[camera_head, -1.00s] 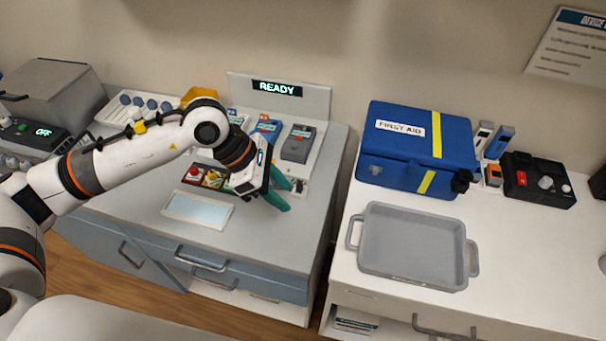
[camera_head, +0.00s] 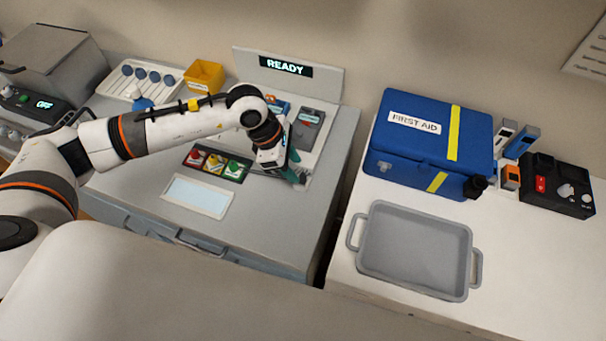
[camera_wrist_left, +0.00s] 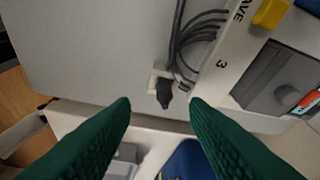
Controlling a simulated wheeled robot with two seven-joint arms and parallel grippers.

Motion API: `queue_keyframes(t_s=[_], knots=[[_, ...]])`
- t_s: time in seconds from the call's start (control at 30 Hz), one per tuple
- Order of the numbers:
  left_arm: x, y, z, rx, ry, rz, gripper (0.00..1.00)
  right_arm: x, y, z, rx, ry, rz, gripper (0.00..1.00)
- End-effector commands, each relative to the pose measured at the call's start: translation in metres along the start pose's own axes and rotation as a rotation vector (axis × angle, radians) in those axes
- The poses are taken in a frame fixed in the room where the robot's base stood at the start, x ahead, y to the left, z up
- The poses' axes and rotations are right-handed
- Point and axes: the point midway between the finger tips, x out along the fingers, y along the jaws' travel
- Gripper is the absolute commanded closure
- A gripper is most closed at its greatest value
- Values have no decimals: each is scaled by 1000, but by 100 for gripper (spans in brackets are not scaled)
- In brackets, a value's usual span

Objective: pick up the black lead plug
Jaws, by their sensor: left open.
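The black lead plug (camera_wrist_left: 165,93) shows in the left wrist view, by a small white holder near the edge of the grey top, with dark cables just above it. In the head view I cannot make it out; my left gripper covers that area. My left gripper (camera_head: 297,173) points down over the right edge of the grey cabinet's top. In the wrist view its two green fingers (camera_wrist_left: 160,104) are apart, one on each side below the plug, with nothing between them. I cannot tell whether they touch the plug. My right gripper is not in view.
A panel reading READY (camera_head: 286,66) stands behind the device station. Coloured buttons (camera_head: 217,163) lie left of the gripper. Right of a gap, a white counter holds a blue first aid bag (camera_head: 400,150), a grey tray (camera_head: 415,245) and a black box (camera_head: 556,190).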

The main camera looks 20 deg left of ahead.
Motion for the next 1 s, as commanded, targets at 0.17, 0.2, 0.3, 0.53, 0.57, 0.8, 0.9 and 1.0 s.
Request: queue_keyframes(t_s=[0.17,0.2,0.3,0.53,0.57,0.8,0.9,1.0], knots=[[23,-5,-2,-3,-1,5,58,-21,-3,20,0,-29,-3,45],[31,-5,-2,-3,0,5,58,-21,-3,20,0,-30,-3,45],[41,-5,-1,-1,1,3,58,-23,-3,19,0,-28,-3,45],[46,-5,-1,0,1,2,58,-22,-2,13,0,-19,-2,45],[46,-5,-1,0,1,2,58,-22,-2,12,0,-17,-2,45],[46,-5,-1,0,1,2,94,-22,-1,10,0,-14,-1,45],[46,-5,-1,0,1,2,100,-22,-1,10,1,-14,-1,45],[46,-5,-1,0,1,1,100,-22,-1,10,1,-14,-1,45]])
